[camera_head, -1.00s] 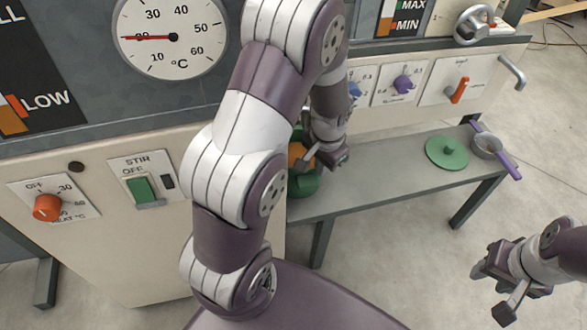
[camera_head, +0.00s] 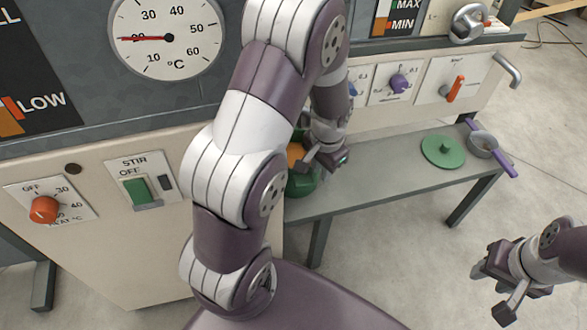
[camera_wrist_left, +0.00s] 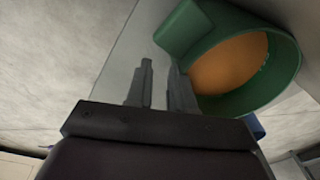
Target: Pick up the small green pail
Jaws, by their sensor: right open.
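The small green pail (camera_head: 302,184) stands on the grey bench, partly hidden behind my left arm, with an orange-brown content showing inside. In the left wrist view the pail (camera_wrist_left: 285,88) is at the upper right, with a flat green part jutting out at its left. My left gripper (camera_head: 323,165) is at the pail's right side in the head view. Its two fingers (camera_wrist_left: 160,82) stand apart with a narrow gap and nothing visible between them; the fingertips lie just short of the green part. My right gripper (camera_head: 490,290) is open and empty at the lower right, away from the bench.
The grey bench (camera_head: 385,183) runs right along the machine front. The machine panel with knobs (camera_head: 398,82) rises close behind. The bench middle is clear.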

